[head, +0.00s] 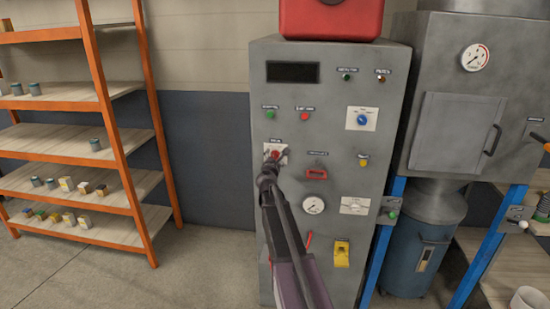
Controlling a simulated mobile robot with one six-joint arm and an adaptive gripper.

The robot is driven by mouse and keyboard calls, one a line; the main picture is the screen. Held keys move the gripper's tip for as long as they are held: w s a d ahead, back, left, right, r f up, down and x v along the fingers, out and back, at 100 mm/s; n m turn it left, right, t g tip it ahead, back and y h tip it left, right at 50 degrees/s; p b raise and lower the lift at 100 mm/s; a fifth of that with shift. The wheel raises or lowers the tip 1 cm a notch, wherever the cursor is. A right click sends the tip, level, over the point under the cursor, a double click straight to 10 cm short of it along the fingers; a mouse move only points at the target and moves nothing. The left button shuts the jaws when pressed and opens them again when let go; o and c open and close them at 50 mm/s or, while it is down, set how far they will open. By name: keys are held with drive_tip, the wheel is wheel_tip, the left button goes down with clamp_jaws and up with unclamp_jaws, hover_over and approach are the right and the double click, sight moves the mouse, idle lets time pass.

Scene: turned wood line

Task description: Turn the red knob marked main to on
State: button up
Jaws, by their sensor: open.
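The red knob (275,155) sits on a pale square plate (284,150) on the front of the grey control cabinet (335,90), left of its middle. A small label above the knob is too small to read well. My arm reaches up from below, and my gripper (270,166) is right at the knob in the picture, covering the lower part of the plate. The gripper is open. I cannot tell whether its fingers touch the knob or stand around it. The knob's pointer direction is not clear.
Nearby on the panel are a green button (270,115), a red button (305,117), a blue knob (362,119), a red handle (316,174), a gauge (313,205) and a yellow device (342,254). Orange shelving (110,120) stands left; open floor (195,262) lies between.

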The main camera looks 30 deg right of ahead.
drive_tip(key=c, duration=1.2)
drive_tip(key=shift+o, duration=0.2)
drive_tip(key=shift+m, duration=0.4)
drive_tip(key=m, duration=1.1)
drive_tip(key=shift+f, duration=0.1)
